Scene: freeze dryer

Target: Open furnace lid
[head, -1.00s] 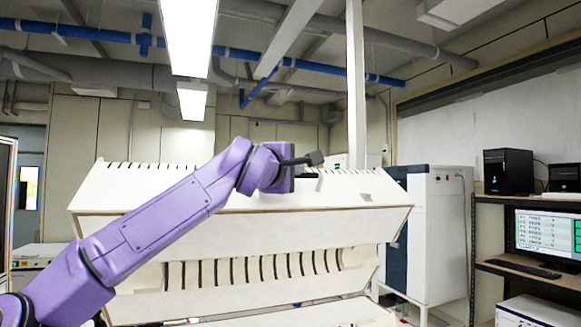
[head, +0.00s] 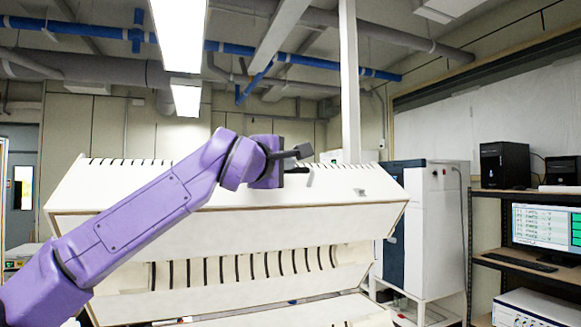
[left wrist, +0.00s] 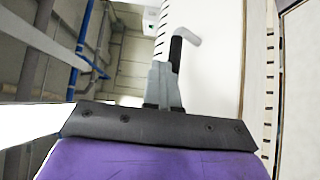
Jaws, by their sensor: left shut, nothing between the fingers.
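The furnace lid (head: 230,222) is a long white slab-sided cover in the middle of the head view. It stands raised above the lower furnace half (head: 230,310), and the slotted interior shows in the gap between them. My left gripper (head: 304,170) is shut and empty at the lid's upper face, near its slotted top edge; I cannot tell whether it touches. In the left wrist view the closed fingers (left wrist: 164,85) point along the white lid face (left wrist: 215,90). A dark bar with a pale end (left wrist: 180,45) shows by their tips. My right gripper is out of view.
A white and dark blue cabinet (head: 432,225) stands right of the furnace. Further right is a shelf with a monitor (head: 545,225) and a black computer case (head: 505,168). A white vertical post (head: 349,85) rises behind the lid. Pipes run along the ceiling.

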